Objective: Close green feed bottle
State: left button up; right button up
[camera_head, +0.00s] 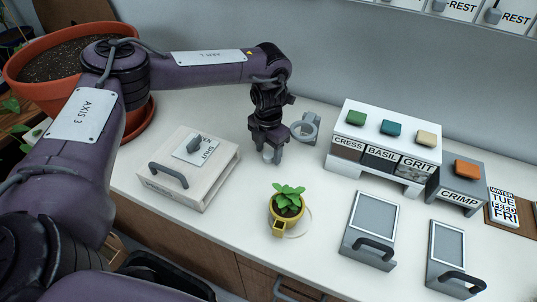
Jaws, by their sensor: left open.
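I cannot make out a green feed bottle in the head view. My left gripper (269,153) points down over the white counter, open, behind the potted plant and right of the pale box. A small pale shape shows between its fingers, too small to identify. A grey ring-shaped holder (305,128) stands just right of the gripper, apart from it. My right gripper is not in view.
A yellow pot with a green plant (287,204) stands in front. The pale handled box (188,172) is left. The CRESS, BASIL and GRIT dispenser (387,146), grey CRIMP box (459,187) and two handled grey trays (371,229) fill the right. A terracotta pot (20,88) is far left.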

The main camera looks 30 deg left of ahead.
aim_at(269, 155)
pick_arm(q)
jog(key=shift+f, duration=0.4)
jog(key=c, duration=1)
notch_tip(269, 155, up, 10)
jog(key=shift+r, duration=0.1)
jog(key=shift+c, duration=0.2)
